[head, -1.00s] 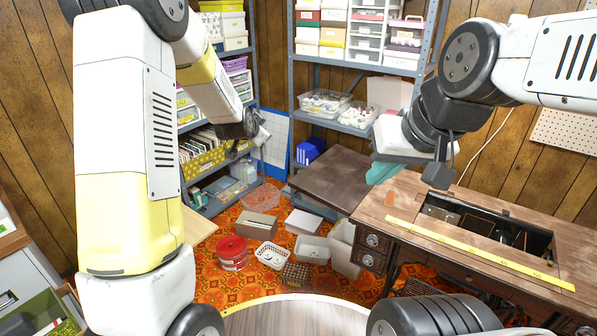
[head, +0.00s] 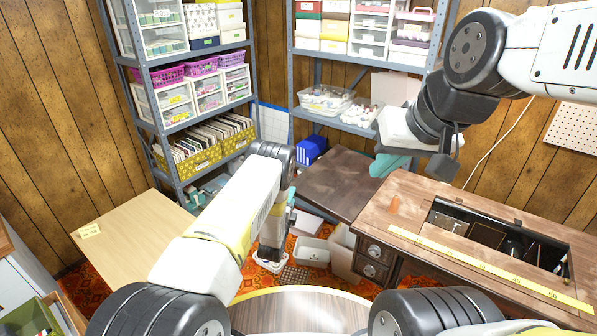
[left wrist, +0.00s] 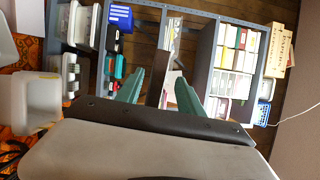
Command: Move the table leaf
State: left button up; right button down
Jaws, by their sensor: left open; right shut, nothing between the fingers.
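The table leaf (head: 340,186) is a dark wooden board at the left end of the sewing cabinet (head: 405,207), standing out roughly level. My left gripper (head: 291,197) is at its left edge, partly hidden behind my own arm. In the left wrist view my left gripper (left wrist: 158,95) is open, with a teal finger on each side of a thin brown board edge, which looks like the leaf (left wrist: 158,78). Contact cannot be told. My right gripper (head: 390,165) is shut and empty, above the leaf's far right corner near the cabinet.
A yellow tape measure (head: 485,267) lies along the cabinet top before an open well (head: 500,237). Metal shelves (head: 262,60) stand behind. Bins (head: 312,252) sit on the floor below the leaf. A pale wooden panel (head: 130,240) is at left.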

aim_at(296, 185)
pick_arm(q)
jog(key=shift+x, duration=4.2)
jog(key=shift+d+f, duration=0.1)
jog(key=shift+f, duration=0.05)
grip_shut()
jog(key=shift+s, duration=0.1)
